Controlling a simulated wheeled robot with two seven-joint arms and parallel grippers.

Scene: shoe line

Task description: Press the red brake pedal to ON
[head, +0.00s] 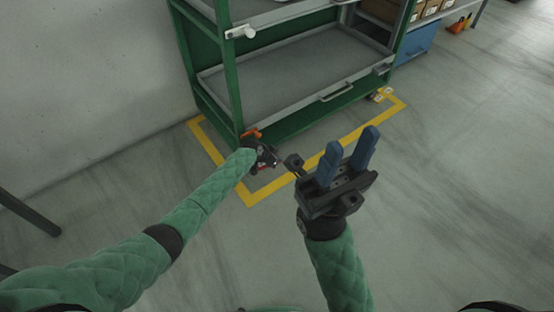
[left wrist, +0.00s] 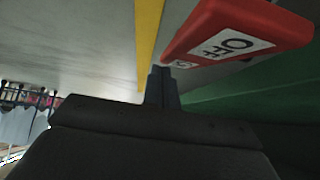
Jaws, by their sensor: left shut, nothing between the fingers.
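The red brake pedal (left wrist: 205,30) is large at the upper right of the left wrist view. It has a white OFF label, and a second, smaller label near its lower end is too small to read. In the head view a red-orange part that looks like the pedal (head: 251,133) shows at the green cart's near left corner, partly hidden by my left arm. My left gripper (head: 266,158) is there, its fingers shut and empty. In the left wrist view its fingertips (left wrist: 162,72) are just below the pedal's lower end; contact cannot be told. My right gripper (head: 347,153) is open and empty, away from the cart.
The green cart (head: 290,128) has grey shelves and stands inside a yellow floor line (head: 350,137). A wall (head: 85,80) is at the left. A blue cabinet (head: 417,42) and shelved boxes are at the back right. The floor at the right is clear.

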